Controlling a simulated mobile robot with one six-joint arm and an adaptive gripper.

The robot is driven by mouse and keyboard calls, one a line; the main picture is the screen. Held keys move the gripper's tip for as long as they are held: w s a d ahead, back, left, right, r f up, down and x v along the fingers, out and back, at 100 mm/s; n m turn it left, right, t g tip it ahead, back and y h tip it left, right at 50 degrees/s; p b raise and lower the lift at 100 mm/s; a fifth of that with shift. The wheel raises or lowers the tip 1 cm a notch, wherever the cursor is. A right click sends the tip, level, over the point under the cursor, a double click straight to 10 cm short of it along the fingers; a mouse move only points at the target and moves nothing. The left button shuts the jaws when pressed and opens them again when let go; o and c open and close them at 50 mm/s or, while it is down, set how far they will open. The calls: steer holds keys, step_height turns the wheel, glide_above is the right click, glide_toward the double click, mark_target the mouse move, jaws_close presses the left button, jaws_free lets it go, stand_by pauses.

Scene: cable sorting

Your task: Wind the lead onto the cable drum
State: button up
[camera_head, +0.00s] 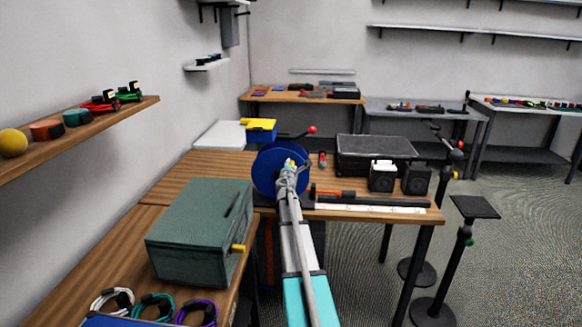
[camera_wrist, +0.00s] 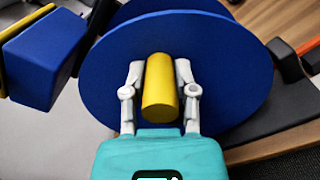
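The blue cable drum (camera_head: 268,172) stands upright at the near edge of the wooden table, and its two round flanges fill much of the wrist view (camera_wrist: 230,75). A yellow cylindrical handle (camera_wrist: 160,88) sticks out from the drum's near face. My gripper (camera_wrist: 160,72) has one finger on each side of this handle, and the fingers appear to touch it. In the head view my gripper (camera_head: 290,170) covers part of the drum's face. I cannot make out the lead on the drum; the space between the flanges is mostly hidden.
A green box (camera_head: 200,235) stands on the near-left bench, with white, teal and purple cable coils (camera_head: 153,305) in front. A red-and-black tool (camera_head: 335,193) lies right of the drum. A black case (camera_head: 375,150) and two speakers (camera_head: 415,180) stand behind.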

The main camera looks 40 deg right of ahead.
jaws_close()
steer(key=shift+w+a, duration=0.1)
steer(key=shift+a, duration=0.1)
steer(key=shift+d+f, duration=0.1)
steer(key=shift+d, duration=0.05)
